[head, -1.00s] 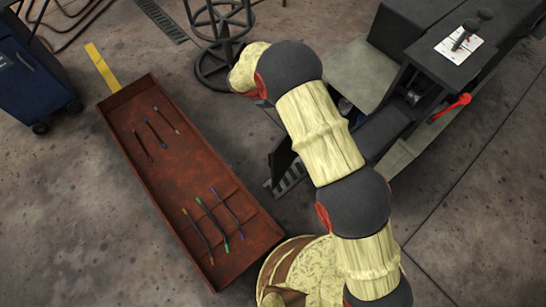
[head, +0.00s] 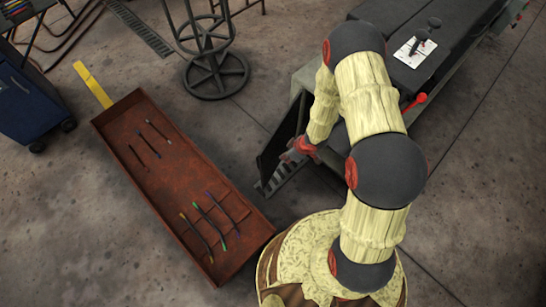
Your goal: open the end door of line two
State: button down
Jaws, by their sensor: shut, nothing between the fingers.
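My gripper (head: 298,151) is small and partly hidden behind my arm in the head view. It is shut and empty, low by the near left end of the long dark machine (head: 380,18). No label shows which part is the end door of line two. A red lever (head: 415,101) sticks out of the machine's side.
A rust-red tray (head: 185,190) with thin rods lies on the floor at left, a yellow strip (head: 93,84) at its far end. A white plate with black levers (head: 412,52) is on the machine.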

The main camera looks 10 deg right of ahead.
jog(key=w+a+f+b, duration=0.4)
jog(key=a+f, duration=0.1)
jog(key=f, duration=0.4)
jog(key=shift+w+a+b, duration=0.3)
jog(key=shift+w+a, duration=0.1)
